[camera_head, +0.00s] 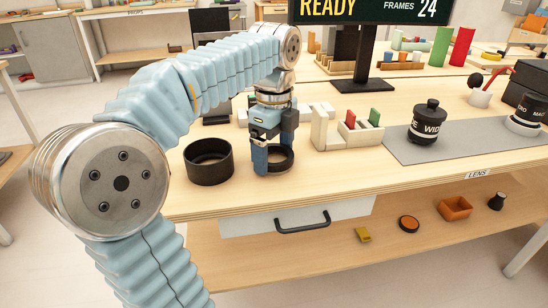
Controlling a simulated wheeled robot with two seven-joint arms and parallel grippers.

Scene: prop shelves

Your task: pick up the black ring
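A low black ring (281,161) lies on the wooden table near its front edge, in the head view. My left gripper (273,158) points down at it from above. One blue-tipped finger stands at the ring's left side and hides part of it. The other finger is at the right, partly behind or inside the ring. The fingers are apart, but I cannot tell whether they press on the ring. A larger, taller black hollow cylinder (209,168) stands to the left, apart from the gripper. My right gripper is not in view.
A wooden holder (345,135) with coloured pieces is right of the gripper. A grey mat (395,150) carries a black lens-like jar (427,124). A display screen (375,12) stands behind. Below are a drawer (297,216) and a lower shelf (330,258) with small items.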

